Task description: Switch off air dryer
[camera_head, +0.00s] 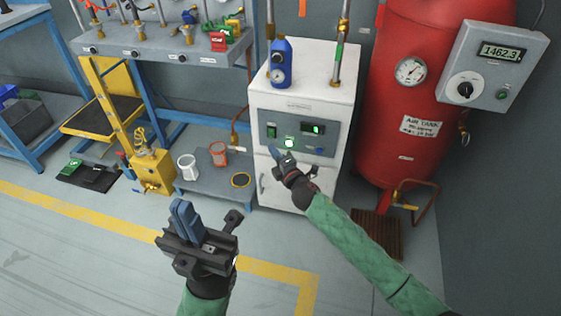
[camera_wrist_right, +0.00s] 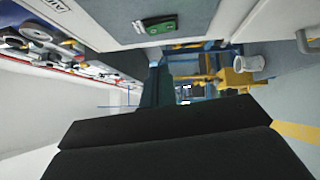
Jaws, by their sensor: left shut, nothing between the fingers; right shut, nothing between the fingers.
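The air dryer is a white cabinet (camera_head: 300,98) with a grey control panel (camera_head: 268,116). The panel has a switch (camera_head: 271,132) at its left, a lit green round button (camera_head: 289,143) and a green display (camera_head: 313,128). In the right wrist view a green switch (camera_wrist_right: 161,25) shows on a grey panel. My right gripper (camera_head: 274,152) is shut and empty, in front of the panel's lower left part; I cannot tell whether it touches. My left gripper (camera_head: 184,212) is shut and empty, over open floor at the lower left.
A blue bottle (camera_head: 281,62) stands on the dryer, beside upright pipes. A red air tank (camera_head: 408,100) and a grey control box (camera_head: 490,70) are to the right. A low table (camera_head: 210,185) with a white mug (camera_head: 188,167) stands to the left. The front floor is clear.

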